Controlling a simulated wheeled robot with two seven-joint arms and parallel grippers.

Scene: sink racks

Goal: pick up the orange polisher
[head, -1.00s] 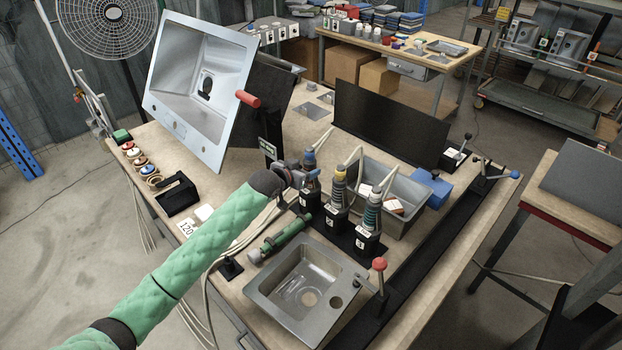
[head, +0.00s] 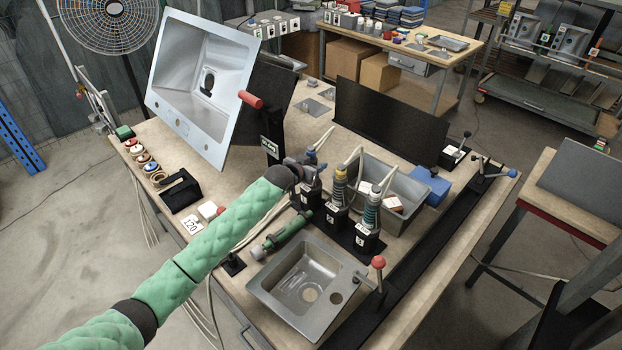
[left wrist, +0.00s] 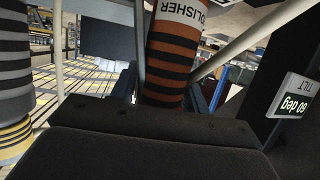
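The orange polisher (left wrist: 172,58) stands upright in the left wrist view, with black bands and the word POLISHER on it. My left gripper (left wrist: 162,98) has a blue finger on each side of its lower visible part. The fingers look open, with a small gap at the left; the contact area is partly hidden by the dark gripper body. In the head view my left gripper (head: 306,166) reaches the leftmost of three tools in black holders and hides most of it. My right gripper is not in view.
A yellow-banded tool (head: 338,188) and a grey-green tool (head: 371,213) stand close to the right. A green cylinder (head: 287,231) lies in front, beside a small sink (head: 265,283). A large tilted sink (head: 180,120) stands behind left. Cables hang from the tools.

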